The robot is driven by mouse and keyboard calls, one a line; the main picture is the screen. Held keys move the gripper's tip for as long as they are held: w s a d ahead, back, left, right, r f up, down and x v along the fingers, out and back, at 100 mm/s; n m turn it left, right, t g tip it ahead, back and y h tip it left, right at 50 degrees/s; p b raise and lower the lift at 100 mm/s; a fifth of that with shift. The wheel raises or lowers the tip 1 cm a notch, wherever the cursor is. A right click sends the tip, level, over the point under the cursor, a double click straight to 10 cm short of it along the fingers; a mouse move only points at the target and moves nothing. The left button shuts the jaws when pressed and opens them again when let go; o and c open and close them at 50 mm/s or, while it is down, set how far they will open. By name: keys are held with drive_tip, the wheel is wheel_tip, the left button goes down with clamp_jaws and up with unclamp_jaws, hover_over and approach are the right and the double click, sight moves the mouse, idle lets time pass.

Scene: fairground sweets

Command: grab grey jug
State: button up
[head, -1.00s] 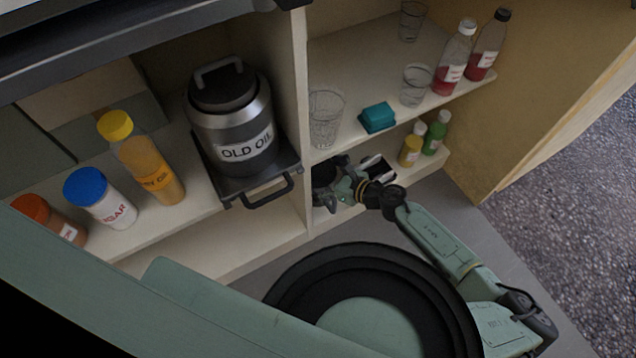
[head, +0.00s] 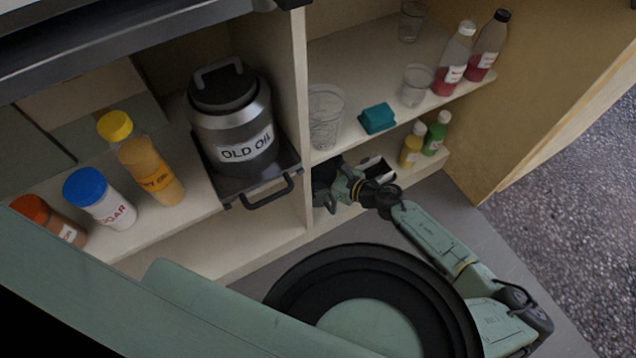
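A dark grey, rounded vessel (head: 323,172), which may be the grey jug, shows on the lower right shelf beside the upright divider. It is small in view and partly hidden by my gripper and the shelf above. My gripper (head: 332,193) is inside this lower compartment, its fingers right at the vessel. I cannot tell whether the fingers touch it or have closed on it. No other grey jug is plain to see; the large grey can (head: 232,125) on the left reads "OLD OIL".
A dark object with a white part (head: 374,167) lies just behind my wrist. Yellow (head: 410,150) and green (head: 436,135) bottles stand farther right on that shelf. Above are a glass (head: 326,118), a teal block (head: 377,118) and red-filled bottles (head: 454,62). The divider (head: 301,100) is close on the left.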

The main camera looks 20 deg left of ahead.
drive_tip(key=c, duration=0.4)
